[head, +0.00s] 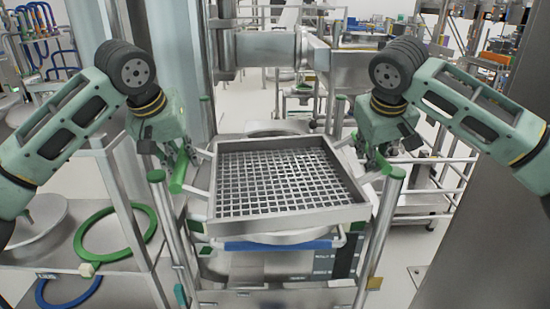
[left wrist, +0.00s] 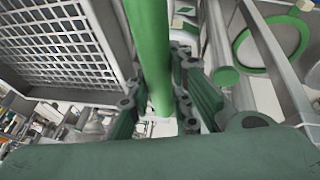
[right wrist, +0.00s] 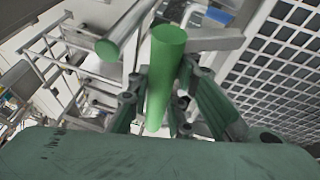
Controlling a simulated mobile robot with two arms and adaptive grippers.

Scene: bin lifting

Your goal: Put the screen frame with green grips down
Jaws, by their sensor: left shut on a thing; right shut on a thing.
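The screen frame (head: 283,214), a grey metal tray with a grid mesh, is roughly level in the middle of the head view. A green grip (head: 179,172) sticks out on its left and another (head: 380,160) on its right. My left gripper (head: 176,156) is shut on the left grip, which passes between its fingers in the left wrist view (left wrist: 150,60). My right gripper (head: 372,156) is shut on the right grip, also between the fingers in the right wrist view (right wrist: 164,80). Whether the frame touches what is beneath it is hidden.
A stand with upright metal posts with green caps (head: 156,176) surrounds the frame; the front posts are close to the grips. A round vessel with a blue band (head: 275,245) is below. A shelf with green (head: 82,240) and blue rings is at left. A grey column stands at right.

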